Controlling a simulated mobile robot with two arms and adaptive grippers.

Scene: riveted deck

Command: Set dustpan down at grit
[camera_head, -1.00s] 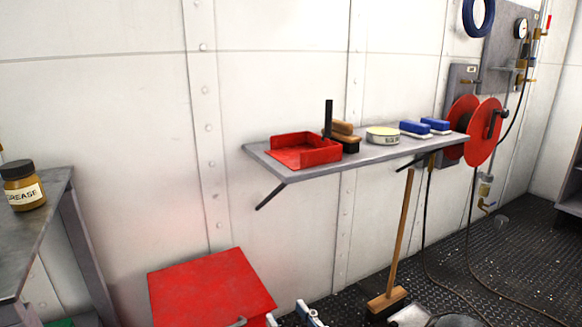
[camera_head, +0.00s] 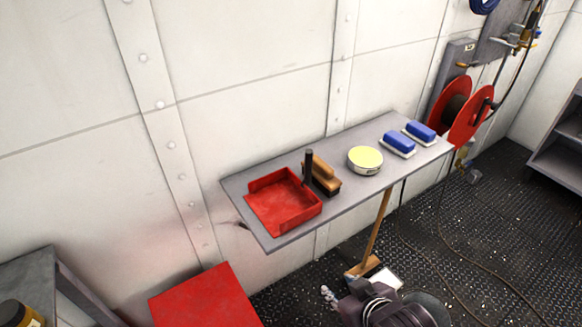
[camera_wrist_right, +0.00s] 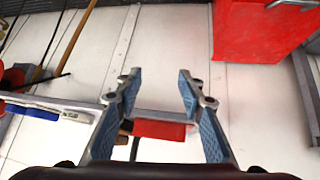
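The red dustpan (camera_head: 283,207) lies on the grey wall shelf, at its left end, with a black handle (camera_head: 308,168) standing up at its back right corner. It also shows in the wrist view (camera_wrist_right: 160,130), beyond the fingers and partly hidden. My right gripper (camera_head: 329,297) is below and in front of the shelf, apart from the dustpan. In the wrist view its two blue-grey fingers (camera_wrist_right: 158,78) stand wide apart with nothing between them. Pale grit specks (camera_head: 490,195) lie scattered on the dark floor at right. My left gripper is out of view.
The shelf (camera_head: 350,205) also holds a wooden brush (camera_head: 325,177), a round tin (camera_head: 365,160) and two blue-and-white brushes (camera_head: 398,143). A broom (camera_head: 377,225) stands below it. A red box (camera_head: 205,300) stands lower left. Red hose reel (camera_head: 470,112) is at right. Floor at right is open.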

